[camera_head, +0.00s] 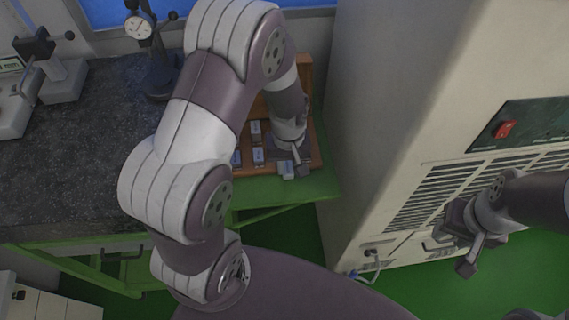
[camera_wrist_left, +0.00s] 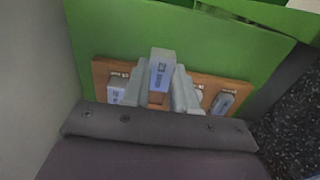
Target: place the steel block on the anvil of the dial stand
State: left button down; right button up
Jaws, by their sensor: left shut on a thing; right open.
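A small grey steel block (camera_wrist_left: 161,72) with a printed label is held between the fingers of my left gripper (camera_wrist_left: 162,92) in the left wrist view. In the head view my left gripper (camera_head: 292,160) points down at the front edge of the wooden block tray, with the block (camera_head: 286,170) at its fingertips. The dial stand (camera_head: 157,75) with its round white dial (camera_head: 138,26) stands on the dark stone plate at the back left. Its anvil is too small to make out clearly. My right gripper (camera_head: 456,255) is open and empty in front of the large cabinet.
The wooden tray (camera_wrist_left: 237,84) holds several other labelled blocks. It stands on a green bench (camera_head: 300,188). The dark stone plate (camera_head: 70,165) lies left of it, with other measuring devices (camera_head: 58,75) at far left. A tall beige cabinet (camera_head: 390,90) closes off the right side.

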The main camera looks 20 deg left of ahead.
aim_at(284, 174)
pick_arm(q)
jog(key=f, duration=0.2)
jog(key=f+p, duration=0.1)
jog(key=shift+s+a+f, duration=0.1)
jog(key=shift+s+a, duration=0.2)
jog(key=shift+s, duration=0.1)
jog(key=shift+f, duration=0.35)
jog(key=shift+w+f, duration=0.25)
jog(key=shift+w, duration=0.1)
jog(key=c, duration=1.3)
grip_release()
jog(key=shift+f, duration=0.1)
jog(key=o, duration=0.4)
jog(key=shift+s, duration=0.2)
